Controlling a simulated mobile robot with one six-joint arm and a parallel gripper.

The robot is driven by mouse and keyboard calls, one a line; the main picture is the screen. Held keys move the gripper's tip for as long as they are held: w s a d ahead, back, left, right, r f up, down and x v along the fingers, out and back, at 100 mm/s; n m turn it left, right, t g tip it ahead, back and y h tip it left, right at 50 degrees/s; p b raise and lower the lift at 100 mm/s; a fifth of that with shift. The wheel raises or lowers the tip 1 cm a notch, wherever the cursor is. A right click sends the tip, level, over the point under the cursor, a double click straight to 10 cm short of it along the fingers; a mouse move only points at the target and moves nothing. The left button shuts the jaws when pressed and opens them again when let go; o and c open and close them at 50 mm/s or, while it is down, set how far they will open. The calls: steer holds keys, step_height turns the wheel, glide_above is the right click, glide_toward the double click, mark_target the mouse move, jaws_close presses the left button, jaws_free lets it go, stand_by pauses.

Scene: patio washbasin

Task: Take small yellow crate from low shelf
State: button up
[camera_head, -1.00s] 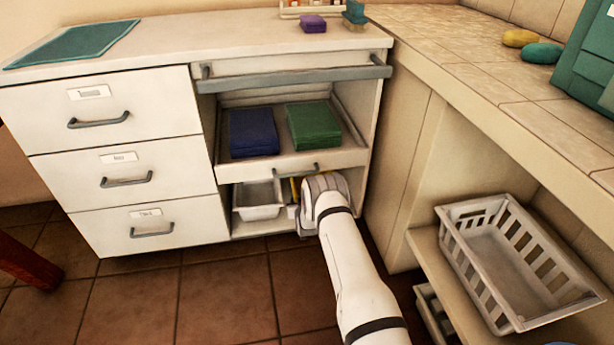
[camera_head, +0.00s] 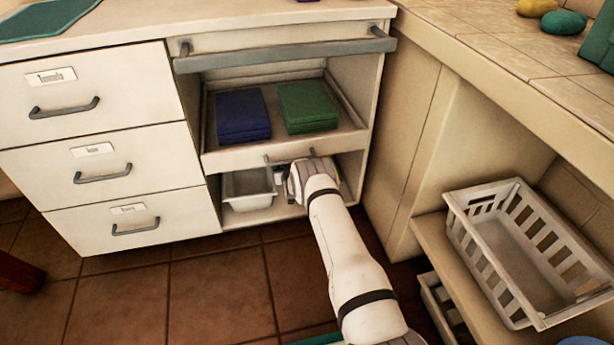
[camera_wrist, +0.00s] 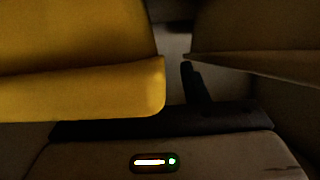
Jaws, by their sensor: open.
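The yellow crate (camera_wrist: 75,75) fills the left of the wrist view, very close, with its rounded rim edge ending near the middle. In the head view my arm and gripper hide it. My gripper (camera_head: 287,184) is at the mouth of the low shelf (camera_head: 260,216), right of the white bin. It is open. In the wrist view one dark finger stands just right of the yellow edge, with a small gap; the other finger is hidden behind the yellow crate.
A white bin (camera_head: 249,188) stands on the low shelf at left. Above is a pull-out tray (camera_head: 225,157) with blue (camera_head: 242,116) and green (camera_head: 308,107) stacks. A cabinet side wall (camera_head: 408,150) is close on the right. A white slatted basket (camera_head: 525,250) sits farther right.

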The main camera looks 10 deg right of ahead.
steer(key=shift+b+x, duration=0.4)
steer(key=shift+x, duration=0.65)
steer(key=shift+d, duration=0.15)
jaws_close()
